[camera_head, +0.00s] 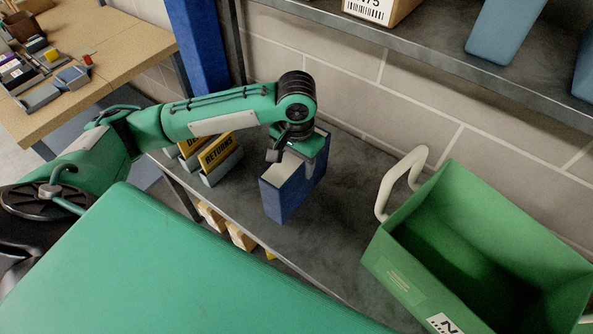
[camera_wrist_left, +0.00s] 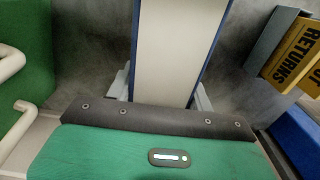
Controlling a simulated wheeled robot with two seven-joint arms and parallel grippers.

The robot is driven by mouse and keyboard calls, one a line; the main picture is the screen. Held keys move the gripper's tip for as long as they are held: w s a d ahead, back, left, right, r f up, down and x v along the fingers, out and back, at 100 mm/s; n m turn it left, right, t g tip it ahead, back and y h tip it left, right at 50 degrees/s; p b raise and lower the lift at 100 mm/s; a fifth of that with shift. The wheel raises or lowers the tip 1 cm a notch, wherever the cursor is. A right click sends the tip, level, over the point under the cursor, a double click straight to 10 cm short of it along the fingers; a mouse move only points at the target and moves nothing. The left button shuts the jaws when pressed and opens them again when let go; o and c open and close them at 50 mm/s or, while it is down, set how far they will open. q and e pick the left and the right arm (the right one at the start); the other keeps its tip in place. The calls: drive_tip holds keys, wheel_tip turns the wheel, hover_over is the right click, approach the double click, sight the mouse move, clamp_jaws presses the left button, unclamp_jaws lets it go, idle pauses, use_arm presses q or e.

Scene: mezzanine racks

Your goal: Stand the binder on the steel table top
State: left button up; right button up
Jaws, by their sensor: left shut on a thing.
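The blue binder (camera_head: 283,201) stands upright at the grey steel table top (camera_head: 335,215), left of the green crate. I cannot tell whether its lower edge touches the steel. My left gripper (camera_head: 300,158) is over the top of the binder and shut on it. In the left wrist view the binder's pale page side (camera_wrist_left: 178,50) with blue edges lies between the fingers of the left gripper (camera_wrist_left: 163,90). The fingers are partly hidden by the gripper body. My right gripper does not show.
A green crate (camera_head: 405,267) with cream handles stands right of the binder. Yellow signs, one reading RETURNS (camera_head: 217,151), stand close on the left. An upper shelf (camera_head: 440,60) overhangs at the back right. Bare steel lies between binder and crate.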

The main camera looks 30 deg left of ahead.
use_arm(q)
wheel_tip(320, 180, down, 4)
drive_tip(key=shift+f, duration=0.1)
idle(0.4)
drive_tip(key=o, duration=1.6)
drive_tip(key=shift+f, duration=0.1)
wheel_tip(320, 180, up, 12)
drive_tip(key=shift+r+b, duration=0.15)
drive_tip(key=shift+b, duration=0.15)
